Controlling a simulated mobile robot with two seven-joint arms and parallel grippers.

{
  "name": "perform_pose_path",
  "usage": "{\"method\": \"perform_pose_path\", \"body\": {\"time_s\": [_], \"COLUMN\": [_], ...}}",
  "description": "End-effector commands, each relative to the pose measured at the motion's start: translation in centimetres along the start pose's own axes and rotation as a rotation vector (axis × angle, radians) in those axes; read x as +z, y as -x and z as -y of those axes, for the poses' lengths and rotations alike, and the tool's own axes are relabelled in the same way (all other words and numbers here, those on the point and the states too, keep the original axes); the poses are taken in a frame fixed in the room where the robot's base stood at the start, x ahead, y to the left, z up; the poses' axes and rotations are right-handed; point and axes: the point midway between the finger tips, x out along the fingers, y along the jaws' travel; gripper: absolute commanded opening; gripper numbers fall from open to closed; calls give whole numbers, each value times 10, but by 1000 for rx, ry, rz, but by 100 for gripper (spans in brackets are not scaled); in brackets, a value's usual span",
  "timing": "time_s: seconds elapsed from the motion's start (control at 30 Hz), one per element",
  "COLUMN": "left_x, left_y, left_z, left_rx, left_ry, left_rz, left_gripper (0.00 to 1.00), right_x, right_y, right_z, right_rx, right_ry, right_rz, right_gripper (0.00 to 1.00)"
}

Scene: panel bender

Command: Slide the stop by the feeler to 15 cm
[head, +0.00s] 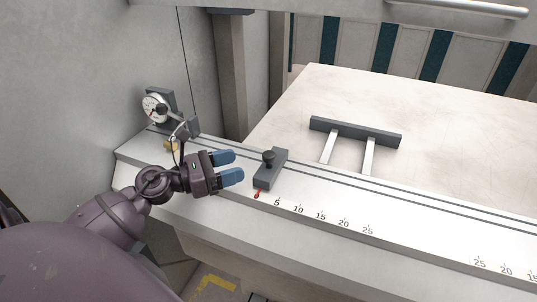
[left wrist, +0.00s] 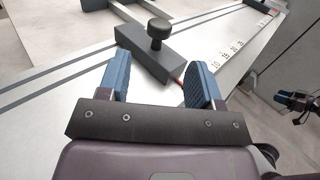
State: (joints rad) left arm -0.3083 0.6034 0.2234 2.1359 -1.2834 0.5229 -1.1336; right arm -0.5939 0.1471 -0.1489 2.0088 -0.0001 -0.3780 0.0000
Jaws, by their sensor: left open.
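The stop (head: 270,168) is a dark grey block with a black knob on top. It sits on the light rail at the low end of the printed scale (head: 321,216). Its red pointer (head: 259,192) is left of the 5 mark. A dial gauge (head: 155,107), probably the feeler, stands at the rail's left end. My left gripper (head: 236,167) is open and empty, just left of the stop. In the left wrist view the stop (left wrist: 148,57) shows ahead between the blue fingers. My right gripper (left wrist: 293,100) seems to show small at that view's right edge; its opening is unclear.
A dark bar on two light arms (head: 355,132) lies on the pale table behind the rail. A second scale (head: 506,269) runs at the right. The rail right of the stop looks clear. A grey wall is close on the left.

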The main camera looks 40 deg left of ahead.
Motion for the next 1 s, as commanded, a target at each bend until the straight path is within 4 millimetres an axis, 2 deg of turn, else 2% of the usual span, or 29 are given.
{"method": "perform_pose_path", "body": {"time_s": [0.3,0.5,0.63,0.93,0.97,1.0], "left_x": [4,2,2,0,0,0], "left_y": [-55,-78,-85,-87,-87,-87], "left_z": [0,0,0,0,0,0], "left_rx": [-1,1,0,1,1,1], "left_ry": [1,3,3,4,4,4], "left_rz": [5,4,3,2,2,2], "left_gripper": [59,59,59,59,57,51], "right_x": [-9,-6,-7,-15,-16,-18], "right_y": [8,10,11,9,9,8], "right_z": [-1,0,0,0,0,0], "right_rx": [2,4,4,3,2,2], "right_ry": [-5,-10,-10,-9,-9,-8], "right_rz": [-9,2,2,-13,-15,-18], "right_gripper": [43,43,43,43,43,43]}}
